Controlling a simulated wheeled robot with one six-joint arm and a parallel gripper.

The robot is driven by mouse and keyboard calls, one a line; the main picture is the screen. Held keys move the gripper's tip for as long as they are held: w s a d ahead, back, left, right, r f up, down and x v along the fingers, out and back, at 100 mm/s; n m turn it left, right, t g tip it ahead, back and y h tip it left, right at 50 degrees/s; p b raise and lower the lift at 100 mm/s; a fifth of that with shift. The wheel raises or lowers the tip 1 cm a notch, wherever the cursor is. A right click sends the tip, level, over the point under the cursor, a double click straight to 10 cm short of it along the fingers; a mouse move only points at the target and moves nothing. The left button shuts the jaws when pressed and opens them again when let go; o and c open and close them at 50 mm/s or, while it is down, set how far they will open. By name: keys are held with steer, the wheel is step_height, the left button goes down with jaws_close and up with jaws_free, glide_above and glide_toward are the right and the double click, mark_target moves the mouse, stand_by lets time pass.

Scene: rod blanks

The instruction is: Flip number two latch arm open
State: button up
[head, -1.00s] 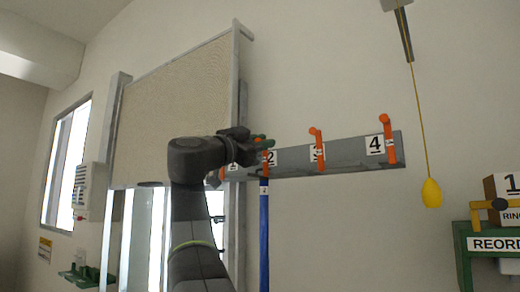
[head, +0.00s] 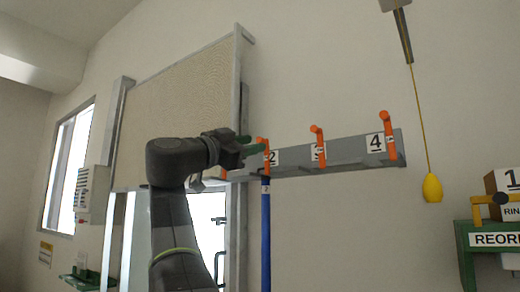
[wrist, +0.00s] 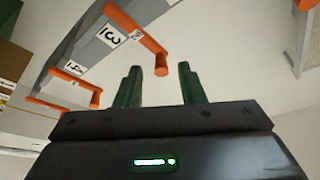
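The number two latch arm (head: 264,151) is an orange bar on the grey wall rail, beside the "2" label (head: 272,158). A blue rod (head: 265,235) hangs upright below it. My gripper (head: 246,146) is just left of this latch arm in the head view. In the wrist view, my gripper (wrist: 158,80) has its two green fingers apart and nothing clamped. The nearest orange latch arm, which looks like number two (wrist: 138,30), has its free end in line with the finger gap. I cannot tell whether it touches a finger.
Orange latch arms three (head: 318,147) and four (head: 388,140) stand along the rail (head: 347,160) to the right. A beige panel (head: 175,120) in a metal frame is behind my arm. A yellow pull cord (head: 432,188) hangs right. A green shelf (head: 466,260) is at far right.

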mark_target(258, 141)
steer(key=b+v, duration=0.2)
steer(key=v, duration=0.7)
steer(key=p+x, duration=0.4)
steer(key=x, duration=0.8)
steer(key=shift+w+d+r, duration=0.15)
steer(key=shift+d+r, duration=0.1)
steer(key=shift+d, duration=0.05)
steer(key=shift+w+d+r+p, duration=0.1)
steer(key=shift+w+d+p, duration=0.3)
steer(key=shift+w, duration=0.05)
steer(key=shift+s, duration=0.1)
